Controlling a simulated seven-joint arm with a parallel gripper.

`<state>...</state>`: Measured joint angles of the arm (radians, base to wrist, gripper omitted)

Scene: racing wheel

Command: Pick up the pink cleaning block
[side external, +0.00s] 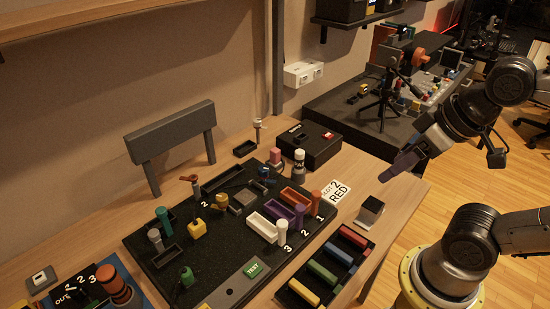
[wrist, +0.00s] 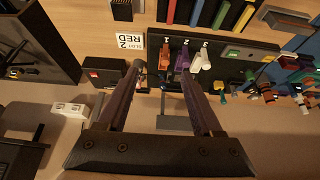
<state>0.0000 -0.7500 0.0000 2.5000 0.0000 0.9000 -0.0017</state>
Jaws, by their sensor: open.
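The pink cleaning block (side external: 275,155) stands small and upright at the back edge of the black work board (side external: 150,262) in the side view, near a white-topped cylinder (side external: 299,158). I cannot make out the pink block in the wrist view; a finger may hide it. My gripper (side external: 403,162) is open and empty, raised past the right end of the table, well to the right of the pink block. In the wrist view, the two fingers of my gripper (wrist: 160,70) are spread apart with nothing between them.
A black box (side external: 308,146) with a red button stands behind the board. A "2 RED" card (side external: 336,192) and a tray of coloured bars (side external: 328,268) lie on the right. A grey stand (side external: 172,135) rises at the back left. Orange, purple and white pegs stand on the board.

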